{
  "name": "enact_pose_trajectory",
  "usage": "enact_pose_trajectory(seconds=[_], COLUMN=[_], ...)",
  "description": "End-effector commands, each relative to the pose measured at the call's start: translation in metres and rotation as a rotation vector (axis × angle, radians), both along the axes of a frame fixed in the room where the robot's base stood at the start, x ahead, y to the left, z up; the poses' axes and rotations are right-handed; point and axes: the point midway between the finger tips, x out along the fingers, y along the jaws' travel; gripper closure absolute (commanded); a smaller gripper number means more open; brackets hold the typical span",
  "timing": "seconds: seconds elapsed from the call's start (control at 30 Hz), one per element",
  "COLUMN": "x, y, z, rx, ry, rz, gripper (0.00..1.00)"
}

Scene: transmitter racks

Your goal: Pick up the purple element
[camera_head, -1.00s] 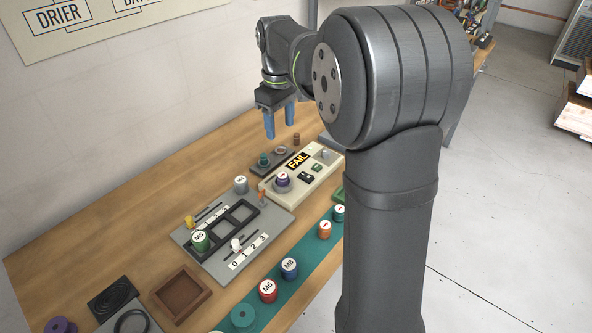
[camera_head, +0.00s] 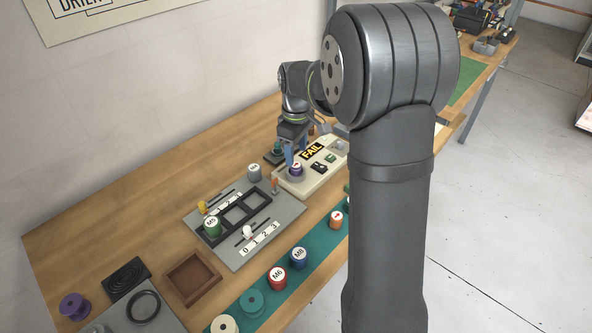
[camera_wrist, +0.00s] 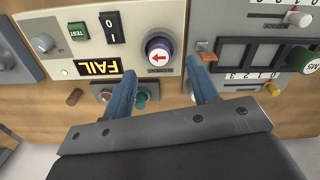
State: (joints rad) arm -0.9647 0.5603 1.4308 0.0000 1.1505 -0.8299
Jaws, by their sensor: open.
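The purple element (camera_wrist: 159,47) is a short cylinder with a white top and a red arrow. It sits upright in a round socket on the cream tester box, and shows partly behind my fingers in the head view (camera_head: 297,170). My gripper (camera_wrist: 167,70) is open and empty, its two blue fingers apart. In the wrist view the fingertips lie just below the purple element, one toward each side. In the head view my gripper (camera_head: 293,155) hangs close over the tester box at that element. I cannot tell whether the fingers touch anything.
The tester box (camera_head: 322,172) shows a FAIL sign (camera_wrist: 97,67). A grey slotted panel (camera_head: 262,243) holds a green M5 cylinder (camera_head: 212,227). A grey cylinder (camera_head: 254,172) stands close by. A purple spool (camera_head: 74,306) lies at far left. Several cylinders stand on a green strip.

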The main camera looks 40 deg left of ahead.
Motion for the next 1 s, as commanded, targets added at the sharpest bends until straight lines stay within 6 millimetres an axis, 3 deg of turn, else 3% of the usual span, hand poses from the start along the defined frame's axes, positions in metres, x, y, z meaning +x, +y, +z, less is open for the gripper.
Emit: enact_pose_trajectory(seconds=[0.4,0.67,0.9,1.0], x=[0.001,0.001,0.001,0.002], y=[0.002,0.002,0.002,0.002], z=[-0.05,-0.052,-0.052,-0.051], rx=[-0.002,0.0,0.0,0.0], ry=[0.002,0.0,0.0,0.0], rz=[-0.001,-0.001,-0.001,-0.001], gripper=[0.46,0.46,0.93,1.0])
